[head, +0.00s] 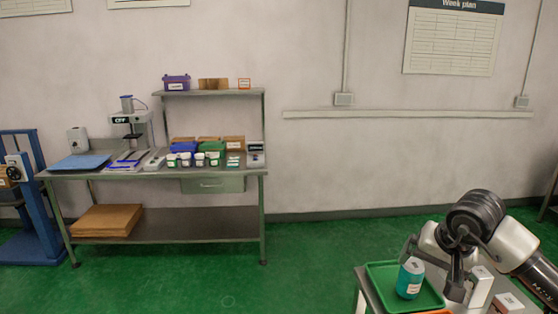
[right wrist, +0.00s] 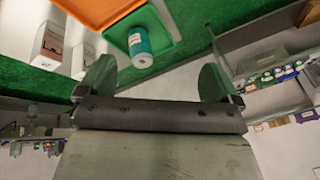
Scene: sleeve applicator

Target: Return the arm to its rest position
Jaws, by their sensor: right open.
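My right gripper (head: 432,268) is at the lower right of the head view, above the near table. Its fingers are spread and hold nothing; in the right wrist view they stand wide apart (right wrist: 155,78). A teal can with a white label (head: 409,279) stands upright in a green tray (head: 435,298), just beside the gripper. In the right wrist view the can (right wrist: 140,44) shows beyond the left finger, apart from it. My left gripper is not in view.
White boxes (head: 480,286) stand right of the tray, close to my right arm. A workbench (head: 215,172) with bins, jars and devices stands against the back wall. A blue-framed stand (head: 42,225) is at the far left. The green floor (head: 310,265) between is clear.

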